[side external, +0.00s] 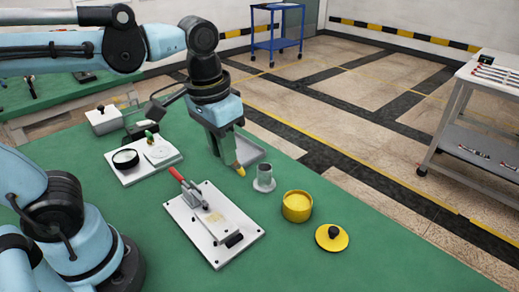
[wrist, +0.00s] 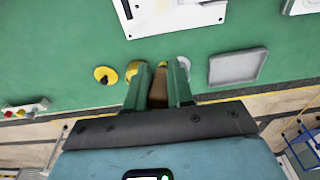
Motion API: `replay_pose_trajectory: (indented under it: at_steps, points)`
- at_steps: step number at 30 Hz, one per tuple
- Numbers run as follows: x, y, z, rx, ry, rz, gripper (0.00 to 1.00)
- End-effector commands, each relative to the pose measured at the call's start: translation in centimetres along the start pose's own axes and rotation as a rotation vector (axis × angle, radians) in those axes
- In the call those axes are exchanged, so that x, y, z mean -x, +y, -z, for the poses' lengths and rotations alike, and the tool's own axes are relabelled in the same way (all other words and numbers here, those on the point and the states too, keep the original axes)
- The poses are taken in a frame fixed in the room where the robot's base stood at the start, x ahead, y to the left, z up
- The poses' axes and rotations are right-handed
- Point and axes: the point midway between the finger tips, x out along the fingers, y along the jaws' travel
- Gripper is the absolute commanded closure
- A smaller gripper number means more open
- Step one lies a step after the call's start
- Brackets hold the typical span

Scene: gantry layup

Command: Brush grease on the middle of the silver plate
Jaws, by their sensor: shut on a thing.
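My gripper (side external: 228,158) is shut on a brush (side external: 240,169), whose yellow tip points down above the green table. In the wrist view the brown brush handle (wrist: 158,88) shows between the fingers (wrist: 159,95). The silver plate (side external: 222,222) looks pale and lies on a white board (side external: 196,232), in front of a red-handled clamp (side external: 187,184). My gripper is behind the plate and to its right, apart from it. An open yellow pot (side external: 297,206) stands at the right; its content looks yellow. The wrist view shows the pot partly hidden by a finger.
A grey cup-like holder (side external: 264,180) stands beside the pot. A yellow lid with a black knob (side external: 332,238) lies near the table edge. A grey tray (wrist: 238,66) is near the gripper. Another white board (side external: 126,172) with a black round dish is at the left.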

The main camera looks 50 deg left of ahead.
Motion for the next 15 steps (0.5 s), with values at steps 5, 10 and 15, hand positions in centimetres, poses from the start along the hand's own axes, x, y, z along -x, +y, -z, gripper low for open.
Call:
replay_pose_trajectory:
  at_steps: [5,10,15]
  points:
    - [-0.01,0.00,0.01,0.000,0.000,0.000,1.00]
    - [-0.02,0.00,0.01,0.000,0.000,0.000,1.00]
    - [0.31,0.15,-0.23,0.001,-0.009,0.011,1.00]
